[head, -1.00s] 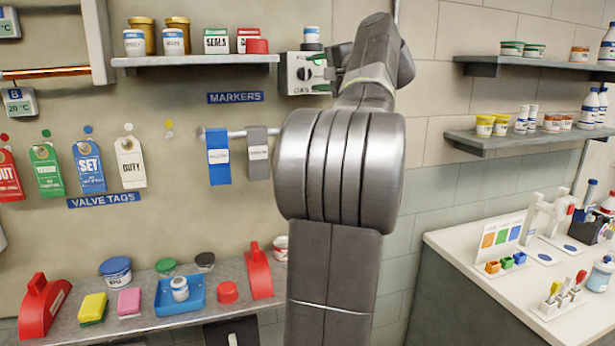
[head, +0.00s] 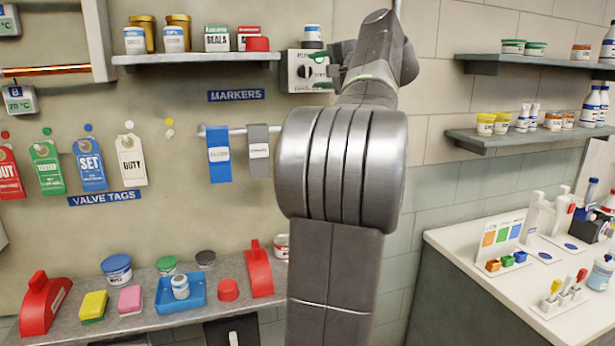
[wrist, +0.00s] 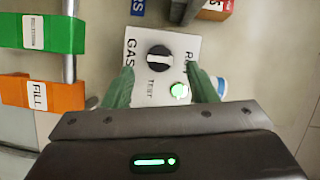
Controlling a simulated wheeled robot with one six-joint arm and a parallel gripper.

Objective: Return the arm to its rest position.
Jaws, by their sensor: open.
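My gripper (wrist: 160,72) is open in the wrist view, with a dark green finger on each side and nothing between them. It faces a white wall box (wrist: 152,80) with a black knob (wrist: 159,57), a lit green button (wrist: 180,91) and printed words including GAS and TEST. Whether the fingers touch the box cannot be told.
A rail (head: 243,130) with blue and grey bands is left of my arm; green (wrist: 45,33) and orange (wrist: 40,93) bands show in the wrist view. A cluttered bench (head: 70,325) lies below left. Shelves (head: 530,66) and a white counter (head: 450,245) are at right.

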